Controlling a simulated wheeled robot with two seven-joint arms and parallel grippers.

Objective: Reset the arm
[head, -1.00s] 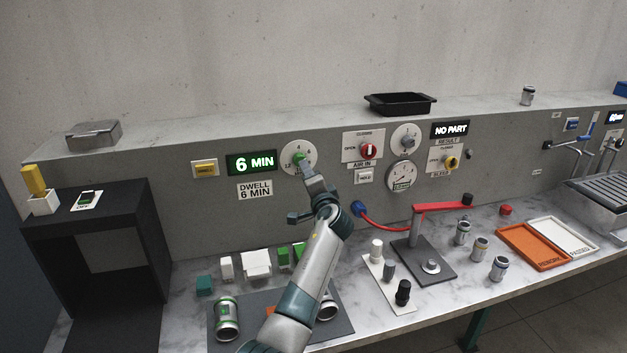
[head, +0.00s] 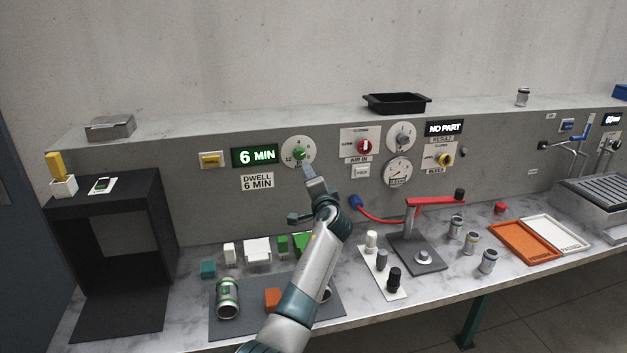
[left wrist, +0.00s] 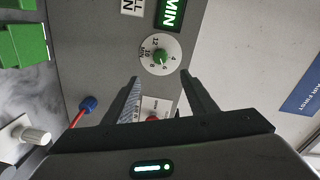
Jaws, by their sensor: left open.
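My left gripper (head: 310,172) is in front of the grey panel, just below and to the right of the dwell dial (head: 299,153) with its green knob. In the left wrist view my left gripper (left wrist: 166,88) shows two spread fingers with nothing held between them. The green knob (left wrist: 161,56) lies beyond the fingertips there, apart from them. The green display (head: 254,156) reads 6 MIN, and the label under it reads DWELL 6 MIN. My right gripper is in neither view.
Below my arm, a dark mat (head: 255,318) holds a can (head: 228,298) and an orange block (head: 272,299). A black stand (head: 112,214) is at left.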

